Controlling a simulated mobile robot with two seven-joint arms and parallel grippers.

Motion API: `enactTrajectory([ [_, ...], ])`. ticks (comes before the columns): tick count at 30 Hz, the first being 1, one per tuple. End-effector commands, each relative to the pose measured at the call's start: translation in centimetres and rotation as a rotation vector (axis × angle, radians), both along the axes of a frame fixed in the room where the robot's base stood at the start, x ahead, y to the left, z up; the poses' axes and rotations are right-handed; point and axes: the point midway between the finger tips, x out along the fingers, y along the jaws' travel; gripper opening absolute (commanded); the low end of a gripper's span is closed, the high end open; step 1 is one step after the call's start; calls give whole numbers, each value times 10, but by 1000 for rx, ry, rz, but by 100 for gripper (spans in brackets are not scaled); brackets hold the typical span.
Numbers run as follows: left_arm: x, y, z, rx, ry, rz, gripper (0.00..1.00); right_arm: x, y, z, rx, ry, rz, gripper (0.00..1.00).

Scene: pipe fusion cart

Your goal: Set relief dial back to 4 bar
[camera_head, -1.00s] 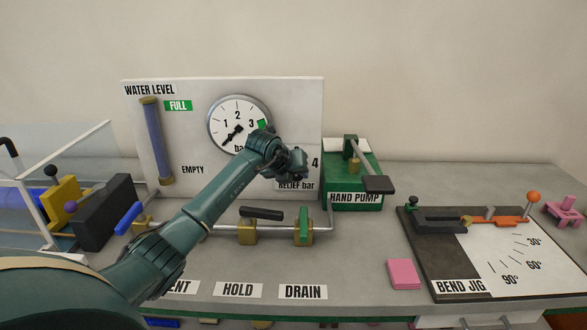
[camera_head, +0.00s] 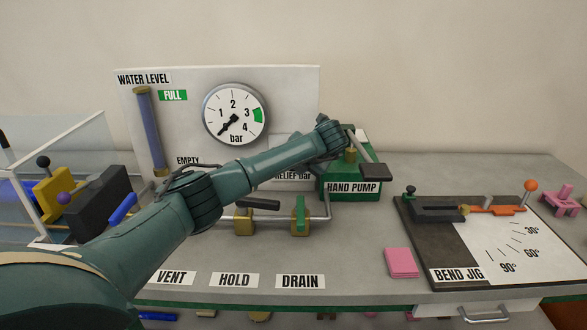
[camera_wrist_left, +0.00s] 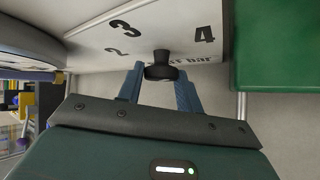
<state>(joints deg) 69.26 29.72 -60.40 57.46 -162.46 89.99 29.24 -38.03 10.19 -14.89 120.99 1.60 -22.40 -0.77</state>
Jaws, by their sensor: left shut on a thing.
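The relief dial's black knob (camera_wrist_left: 161,66) sticks out from a white plate (camera_wrist_left: 95,42) in the left wrist view. The numbers 2, 3 and 4 show around it; its pointer cannot be made out. My left gripper (camera_wrist_left: 160,77) is shut on the knob, one finger on each side. In the head view my left arm crosses in front of the dial and hides it and the fingers. Part of the relief bar label (camera_head: 293,177) shows below the arm. My right gripper is in neither view.
The round pressure gauge (camera_head: 235,114) is left of the dial, its needle pointing lower left. The green hand pump (camera_head: 352,188) stands close on the right. Valves with a green handle (camera_head: 300,214) and a black handle (camera_head: 258,203) lie below my forearm.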

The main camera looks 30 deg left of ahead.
Motion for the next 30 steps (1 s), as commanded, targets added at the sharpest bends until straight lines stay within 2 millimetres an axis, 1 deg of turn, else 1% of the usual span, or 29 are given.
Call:
enactTrajectory([
  [1,1,-1,-2,32,17,0,13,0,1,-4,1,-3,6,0],
  [6,1,-2,-2,122,74,0,13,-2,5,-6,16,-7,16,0],
  [12,1,-2,-3,191,119,1,13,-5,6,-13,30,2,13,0],
  [18,1,-2,-3,223,139,0,13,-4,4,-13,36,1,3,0],
  [30,1,-2,-3,228,144,0,13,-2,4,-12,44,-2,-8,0],
])
